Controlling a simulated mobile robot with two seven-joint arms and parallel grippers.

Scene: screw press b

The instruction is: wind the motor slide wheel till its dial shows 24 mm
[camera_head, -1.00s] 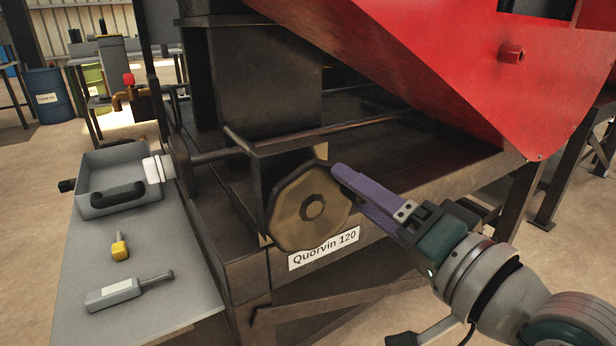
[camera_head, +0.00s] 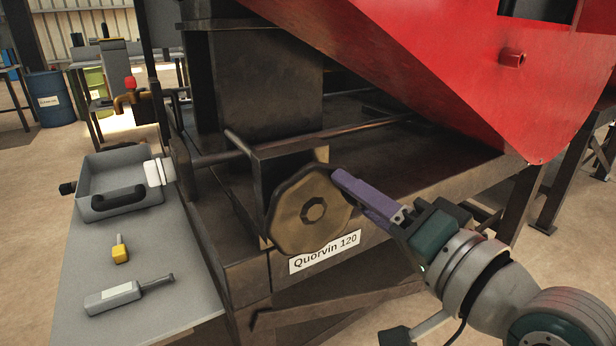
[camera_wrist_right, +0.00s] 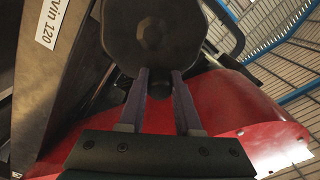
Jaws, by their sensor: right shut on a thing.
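The motor slide wheel is a dull brass, many-sided disc (camera_head: 288,214) with a dark rim and a small hub, upright on the front of the dark press frame. It shows as a dark disc in the right wrist view (camera_wrist_right: 153,30). My right gripper (camera_head: 337,178) reaches in from the right with purple fingers at the wheel's upper right edge. In the right wrist view its two fingers (camera_wrist_right: 158,86) stand either side of a small dark knob at the wheel's rim and are shut on it. No dial reading can be made out. My left gripper is not in view.
A label reading "Quorvin 120" (camera_head: 325,252) is below the wheel. A sloping red guard (camera_head: 450,80) hangs above and right. At left, a grey bench (camera_head: 190,290) carries a grey tray (camera_head: 140,211), a yellow-ended tool (camera_head: 120,254) and a grey handled tool (camera_head: 113,297).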

